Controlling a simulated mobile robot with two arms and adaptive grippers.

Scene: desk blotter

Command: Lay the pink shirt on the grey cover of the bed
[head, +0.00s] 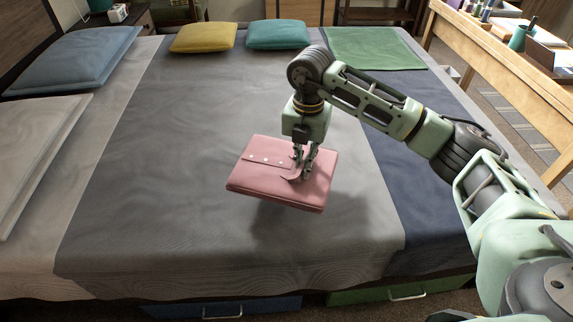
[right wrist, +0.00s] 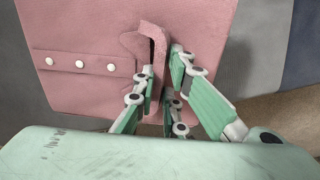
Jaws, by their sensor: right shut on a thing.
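The pink shirt (head: 262,183) is folded into a flat rectangle with a row of white buttons. My right gripper (head: 304,172) is shut on the shirt at its collar edge and holds it over the grey cover (head: 170,215). A shadow on the cover to the lower right suggests that the shirt is a little above it. In the right wrist view the shirt (right wrist: 95,95) fills the upper left, and the gripper's fingers (right wrist: 163,88) pinch its raised collar flap. My left gripper is not in view.
A blue pillow (head: 75,58) and a pale pillow (head: 35,140) lie on the left. A yellow cushion (head: 204,37), a teal cushion (head: 278,34) and a green cloth (head: 372,48) lie at the far end. A dark blue strip (head: 415,170) borders the cover's right. The grey cover around the shirt is clear.

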